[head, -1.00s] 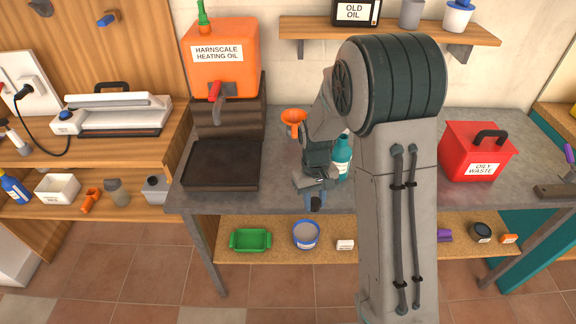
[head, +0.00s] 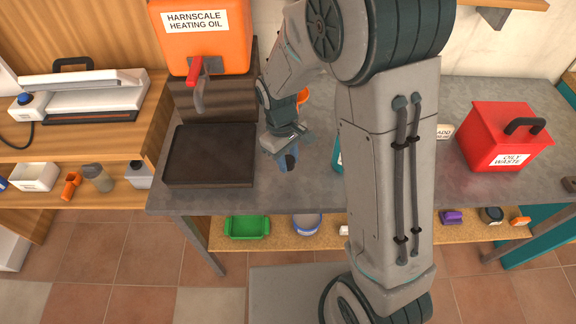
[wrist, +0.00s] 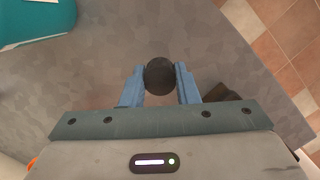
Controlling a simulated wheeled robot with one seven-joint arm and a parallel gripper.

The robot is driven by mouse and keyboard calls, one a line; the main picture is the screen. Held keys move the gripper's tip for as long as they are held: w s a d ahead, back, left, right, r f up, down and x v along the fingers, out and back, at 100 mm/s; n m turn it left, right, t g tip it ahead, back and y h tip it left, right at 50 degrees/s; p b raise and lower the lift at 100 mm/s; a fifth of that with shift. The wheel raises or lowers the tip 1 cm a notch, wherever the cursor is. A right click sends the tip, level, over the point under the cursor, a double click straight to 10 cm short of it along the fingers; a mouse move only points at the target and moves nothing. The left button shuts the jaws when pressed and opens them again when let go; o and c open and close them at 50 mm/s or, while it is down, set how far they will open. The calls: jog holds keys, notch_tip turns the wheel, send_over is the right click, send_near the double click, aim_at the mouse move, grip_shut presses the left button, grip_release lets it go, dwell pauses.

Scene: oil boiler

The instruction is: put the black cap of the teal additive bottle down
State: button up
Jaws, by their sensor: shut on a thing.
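The round black cap (wrist: 160,76) is between the blue fingertips of my gripper (wrist: 160,85) in the wrist view, and the gripper is shut on it. In the head view my gripper (head: 287,162) is over the front part of the grey workbench (head: 300,185), right of the black tray; the cap is hard to make out there. I cannot tell how high it is above the bench. The teal additive bottle (head: 336,155) is mostly hidden behind my arm in the head view. It also shows at the top left of the wrist view (wrist: 35,22).
The black drip tray (head: 210,155) lies left of my gripper, and an orange funnel (head: 303,96) is behind it. A red oily waste bin (head: 503,138) stands at the right. Bare bench surrounds the cap; the bench's edge (wrist: 262,72) is close on the wrist view's right.

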aim_at(288, 176)
jog(key=shift+f, duration=2.05)
jog(key=shift+f, duration=0.25)
jog(key=o, duration=0.9)
jog(key=shift+r, duration=0.1)
jog(key=shift+o, duration=0.2)
jog(key=shift+r, duration=0.1)
